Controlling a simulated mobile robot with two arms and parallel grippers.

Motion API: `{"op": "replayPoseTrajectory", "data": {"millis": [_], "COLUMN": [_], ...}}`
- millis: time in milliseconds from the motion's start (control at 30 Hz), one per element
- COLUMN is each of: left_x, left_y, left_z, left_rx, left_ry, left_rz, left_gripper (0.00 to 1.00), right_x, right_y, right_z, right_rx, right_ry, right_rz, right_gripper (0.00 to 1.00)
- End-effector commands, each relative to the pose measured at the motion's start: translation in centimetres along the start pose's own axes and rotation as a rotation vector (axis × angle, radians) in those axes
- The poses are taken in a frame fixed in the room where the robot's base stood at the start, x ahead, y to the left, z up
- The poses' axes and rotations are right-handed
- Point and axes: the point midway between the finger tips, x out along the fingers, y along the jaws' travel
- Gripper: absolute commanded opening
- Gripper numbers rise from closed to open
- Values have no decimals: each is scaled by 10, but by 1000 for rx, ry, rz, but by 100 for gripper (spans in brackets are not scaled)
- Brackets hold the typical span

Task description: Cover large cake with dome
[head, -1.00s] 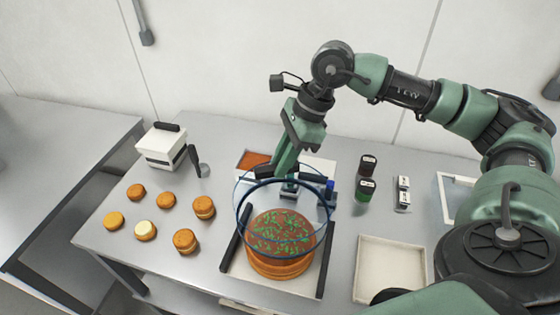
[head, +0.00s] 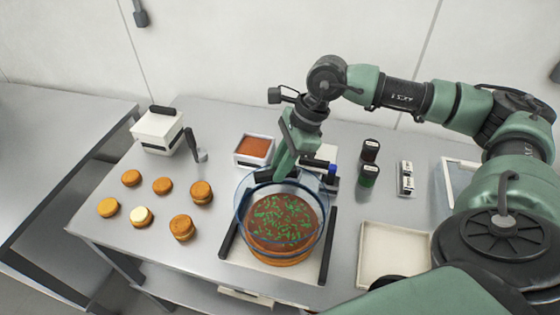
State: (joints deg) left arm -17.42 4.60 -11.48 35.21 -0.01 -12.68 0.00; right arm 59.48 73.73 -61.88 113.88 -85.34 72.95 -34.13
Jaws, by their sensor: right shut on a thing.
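The large cake (head: 283,222) is a round layered cake with a brown top and green sprinkles. It sits on a pale board with dark side handles (head: 250,255) near the front of the table. The clear dome with a bluish rim (head: 237,212) surrounds the cake in the picture; I cannot tell whether its rim touches the board. My right gripper (head: 276,176) is at the dome's far edge, shut on the dome. The fingertips are partly hidden. My left gripper is not in view.
Several small round cakes (head: 182,227) stand on the left. A white box (head: 158,130), an orange-filled tray (head: 254,149) and dark jars (head: 369,176) stand farther back. An empty cream tray (head: 392,252) lies to the right of the board.

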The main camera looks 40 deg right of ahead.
Motion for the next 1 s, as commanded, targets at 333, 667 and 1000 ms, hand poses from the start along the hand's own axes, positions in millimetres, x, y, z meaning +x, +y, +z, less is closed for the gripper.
{"op": "replayPoseTrajectory", "data": {"millis": [333,667,1000], "left_x": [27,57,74], "left_y": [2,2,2], "left_z": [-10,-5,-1], "left_rx": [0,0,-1], "left_ry": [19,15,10], "left_rz": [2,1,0], "left_gripper": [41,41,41], "right_x": [34,60,75], "right_y": [0,0,0], "right_z": [-14,-25,-31], "right_rx": [0,-1,-1], "right_ry": [0,1,0], "right_rz": [0,0,0], "right_gripper": [0,0,0]}}
